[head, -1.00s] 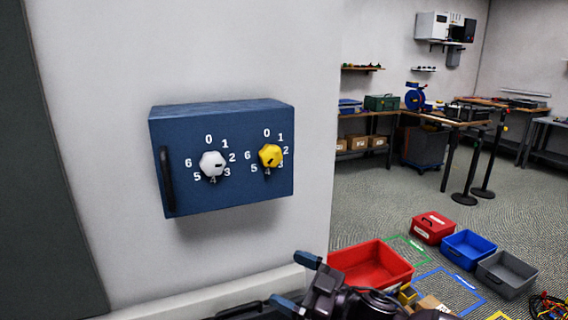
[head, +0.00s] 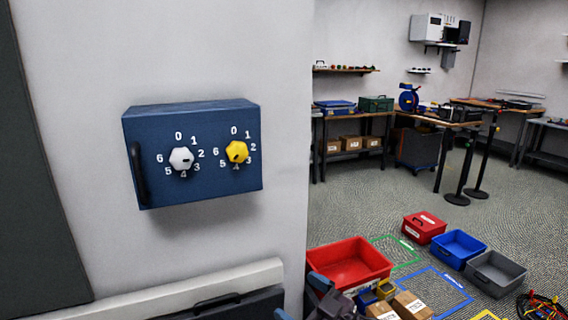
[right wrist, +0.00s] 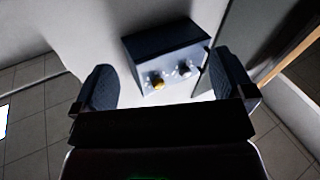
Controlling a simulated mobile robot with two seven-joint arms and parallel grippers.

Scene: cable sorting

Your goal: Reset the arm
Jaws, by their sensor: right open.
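My right gripper (head: 302,299) shows at the bottom edge of the head view, its blue fingertips apart. It is below and to the right of the blue wall box (head: 195,195), clear of it. In the right wrist view the two dark fingers stand wide apart with nothing between them on my side of the box, and the box (right wrist: 165,45) shows beyond them. The box has a white knob (head: 181,158) and a yellow knob (head: 237,152), each ringed by numbers 0 to 6. My left gripper is not in view.
A red bin (head: 347,265) stands on the floor at right, with cardboard boxes (head: 411,306) near it. Workbenches (head: 360,115) line the back.

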